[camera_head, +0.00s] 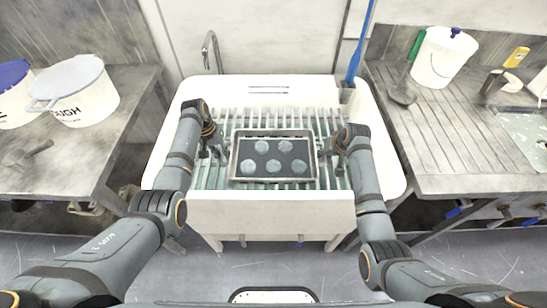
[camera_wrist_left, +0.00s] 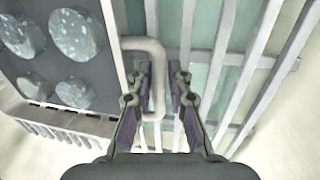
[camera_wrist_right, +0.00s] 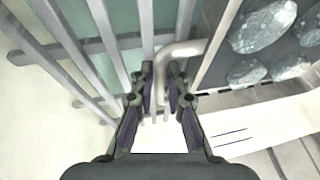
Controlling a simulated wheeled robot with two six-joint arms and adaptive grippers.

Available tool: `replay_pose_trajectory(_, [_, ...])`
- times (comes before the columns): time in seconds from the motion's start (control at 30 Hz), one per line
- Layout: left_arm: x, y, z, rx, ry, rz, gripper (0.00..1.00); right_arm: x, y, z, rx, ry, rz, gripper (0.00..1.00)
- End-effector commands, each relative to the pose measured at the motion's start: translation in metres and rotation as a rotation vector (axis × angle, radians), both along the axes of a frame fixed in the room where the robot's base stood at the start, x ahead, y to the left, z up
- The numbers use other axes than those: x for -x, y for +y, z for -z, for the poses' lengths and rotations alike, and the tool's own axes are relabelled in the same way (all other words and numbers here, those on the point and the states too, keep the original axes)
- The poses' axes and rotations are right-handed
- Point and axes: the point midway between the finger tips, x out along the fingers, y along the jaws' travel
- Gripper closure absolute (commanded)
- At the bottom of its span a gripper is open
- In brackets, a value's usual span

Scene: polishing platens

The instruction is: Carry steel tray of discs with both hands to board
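The steel tray (camera_head: 234,165) sits on the slatted rack over the white sink, with several pale speckled discs (camera_head: 261,147) on its dark inside. Its left handle (camera_wrist_left: 158,72) loops between the fingers of my left gripper (camera_head: 218,150); the fingers stand apart with a gap around the bar. Its right handle (camera_wrist_right: 182,50) reaches between the fingers of my right gripper (camera_head: 332,150), also apart. The grooved draining board (camera_head: 440,135) is on the right, its left part bare.
White sink (camera_head: 275,212) walls surround the rack (camera_head: 225,128). On the draining board's back stand a white bucket (camera_head: 438,60), a dark scoop (camera_head: 402,93) and a metal cup (camera_head: 492,84). Lidded tubs (camera_head: 80,92) stand on the left bench. A blue brush (camera_head: 358,50) rises behind the sink.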

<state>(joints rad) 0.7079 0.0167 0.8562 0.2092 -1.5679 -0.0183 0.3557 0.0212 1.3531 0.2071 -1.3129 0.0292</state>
Motion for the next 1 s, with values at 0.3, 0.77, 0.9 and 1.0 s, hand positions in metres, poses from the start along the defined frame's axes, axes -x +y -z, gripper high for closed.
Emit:
replay_pose_trajectory(0.3, [0.0,0.0,0.0,0.0,0.0,0.0,1.0,0.0,0.0,0.0,0.0,0.0,0.0,1.0])
replay_pose_trajectory(0.77, [-0.002,0.0,-0.005,0.0,-0.004,0.0,1.0,-0.001,0.0,-0.005,0.0,-0.004,0.0,1.0])
replay_pose_trajectory(0.9, [-0.002,0.0,-0.015,-0.001,-0.004,0.0,1.0,-0.001,0.0,-0.014,0.0,-0.004,0.0,1.0])
replay_pose_trajectory(1.0, [-0.002,0.001,-0.025,-0.001,-0.004,-0.001,1.0,-0.001,0.0,-0.025,0.0,-0.004,0.0,1.0])
